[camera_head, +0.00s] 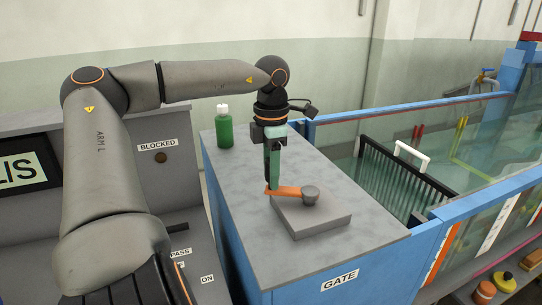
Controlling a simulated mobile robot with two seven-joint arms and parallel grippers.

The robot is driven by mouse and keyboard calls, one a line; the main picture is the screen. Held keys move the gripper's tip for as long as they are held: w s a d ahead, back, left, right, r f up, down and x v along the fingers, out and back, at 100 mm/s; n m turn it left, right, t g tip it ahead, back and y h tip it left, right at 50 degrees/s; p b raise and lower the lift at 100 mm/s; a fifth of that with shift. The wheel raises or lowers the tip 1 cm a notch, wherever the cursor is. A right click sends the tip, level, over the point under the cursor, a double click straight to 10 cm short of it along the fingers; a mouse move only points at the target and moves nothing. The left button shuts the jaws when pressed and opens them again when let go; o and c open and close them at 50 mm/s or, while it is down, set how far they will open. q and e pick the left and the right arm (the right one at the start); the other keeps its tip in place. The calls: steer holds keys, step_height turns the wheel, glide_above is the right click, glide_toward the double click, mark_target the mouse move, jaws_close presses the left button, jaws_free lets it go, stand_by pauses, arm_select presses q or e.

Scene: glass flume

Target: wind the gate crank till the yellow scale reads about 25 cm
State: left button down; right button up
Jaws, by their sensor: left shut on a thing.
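The gate crank shows as an orange arm (286,191) with a round grey hub (311,196). It sits on a grey block (318,222) on the blue cabinet labelled GATE. The crank arm points left from the hub. My left gripper (271,186) points down at the outer end of the crank arm and is shut on its handle, which the fingers mostly hide. Upright strips (499,224) show on the flume's near side at the right; I cannot tell which is the yellow scale, and no reading is legible. My right gripper is out of view.
A green bottle with a white cap (224,127) stands at the back left of the cabinet top (360,248). The glass flume with a dark barred rack (405,180) lies to the right. A grey panel (181,200) with labels is at the left. The cabinet's front top is clear.

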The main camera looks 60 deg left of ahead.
arm_select(q)
steer(key=shift+w+a+r, duration=0.1)
steer(key=c, duration=0.5)
jaws_free()
step_height(320, 180, up, 12)
steer(key=shift+r, duration=0.2)
stand_by(0.7)
